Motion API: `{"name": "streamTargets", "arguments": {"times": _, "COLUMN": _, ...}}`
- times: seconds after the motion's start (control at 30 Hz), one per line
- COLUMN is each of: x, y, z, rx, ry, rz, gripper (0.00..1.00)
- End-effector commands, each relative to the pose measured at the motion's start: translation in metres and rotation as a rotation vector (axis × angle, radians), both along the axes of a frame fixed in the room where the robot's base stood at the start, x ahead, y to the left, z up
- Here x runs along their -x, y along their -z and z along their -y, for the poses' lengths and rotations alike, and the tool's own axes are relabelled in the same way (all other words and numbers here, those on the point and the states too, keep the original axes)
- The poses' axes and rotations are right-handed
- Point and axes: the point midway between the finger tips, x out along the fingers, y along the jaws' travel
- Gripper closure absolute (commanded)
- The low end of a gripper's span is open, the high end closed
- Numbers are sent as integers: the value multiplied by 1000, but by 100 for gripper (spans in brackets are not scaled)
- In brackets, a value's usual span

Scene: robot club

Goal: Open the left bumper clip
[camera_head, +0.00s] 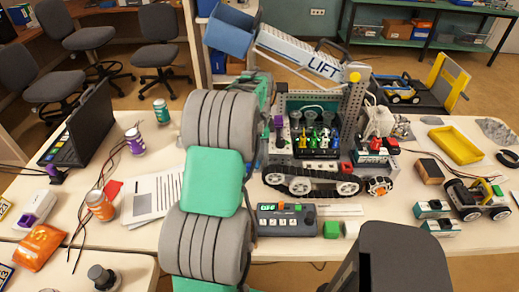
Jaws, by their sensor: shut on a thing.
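A yellow tray (455,145) and a small wheeled car (478,198) are on the right.

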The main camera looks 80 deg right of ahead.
Motion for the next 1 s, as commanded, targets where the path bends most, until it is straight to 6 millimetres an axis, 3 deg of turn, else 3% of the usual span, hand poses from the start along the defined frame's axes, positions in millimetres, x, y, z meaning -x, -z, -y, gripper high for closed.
{"name": "streamTargets", "arguments": {"times": 0.17, "x": 0, "y": 0, "z": 0, "rx": 0, "ry": -8, "rz": 0, "gripper": 100}}
{"name": "streamTargets", "arguments": {"times": 0.5, "x": 0, "y": -1, "z": 0, "rx": 1, "ry": -258, "rz": 0, "gripper": 100}}
{"name": "streamTargets", "arguments": {"times": 0.73, "x": 0, "y": -1, "z": 0, "rx": 1, "ry": -261, "rz": 0, "gripper": 100}}
{"name": "streamTargets", "arguments": {"times": 0.77, "x": 0, "y": -1, "z": 0, "rx": 1, "ry": -261, "rz": 0, "gripper": 72}}
{"name": "streamTargets", "arguments": {"times": 1.0, "x": 0, "y": 0, "z": 0, "rx": 1, "ry": -259, "rz": 0, "gripper": 52}}
